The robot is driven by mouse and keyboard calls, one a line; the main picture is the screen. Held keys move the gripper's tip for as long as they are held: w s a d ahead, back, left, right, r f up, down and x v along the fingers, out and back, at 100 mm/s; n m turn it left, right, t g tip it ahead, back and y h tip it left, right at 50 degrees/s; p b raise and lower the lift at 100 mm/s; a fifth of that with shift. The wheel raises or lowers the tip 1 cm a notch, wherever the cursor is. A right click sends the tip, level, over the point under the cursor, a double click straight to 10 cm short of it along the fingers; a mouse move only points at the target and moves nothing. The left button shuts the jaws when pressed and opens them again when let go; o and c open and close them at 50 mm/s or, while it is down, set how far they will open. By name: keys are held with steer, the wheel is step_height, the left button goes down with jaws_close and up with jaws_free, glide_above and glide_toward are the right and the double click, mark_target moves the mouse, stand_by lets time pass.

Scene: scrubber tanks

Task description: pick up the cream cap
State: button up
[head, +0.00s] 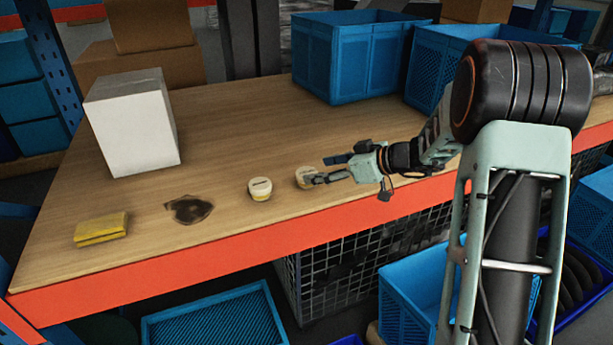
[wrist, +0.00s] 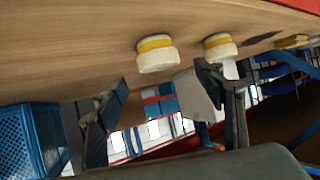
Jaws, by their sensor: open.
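Two small round cream-coloured caps stand on the wooden table. In the wrist view, the nearer cap (wrist: 157,56) and the farther cap (wrist: 220,47) each show a yellow band. I cannot tell from their look which one the task names. My gripper (head: 328,170) is open and empty, just right of the right cap. In the wrist view its fingertips (wrist: 163,80) are spread, with the nearer cap ahead between them; contact is not visible.
A yellow sponge (head: 101,229) and a dark stain (head: 189,209) are on the table's left part. A white box (head: 131,122) stands behind them. Blue crates (head: 357,58) line the back right. The table's red front edge (head: 200,262) is close to the caps.

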mark_target(308, 172)
steer(key=p+x, duration=0.1)
steer(key=x, duration=0.4)
steer(key=shift+w+a+f+p, duration=0.15)
steer(key=shift+w+f+p, duration=0.1)
steer(key=shift+p, duration=0.1)
steer(key=shift+s, duration=0.1)
steer(key=shift+c, duration=0.3)
steer(key=c, duration=1)
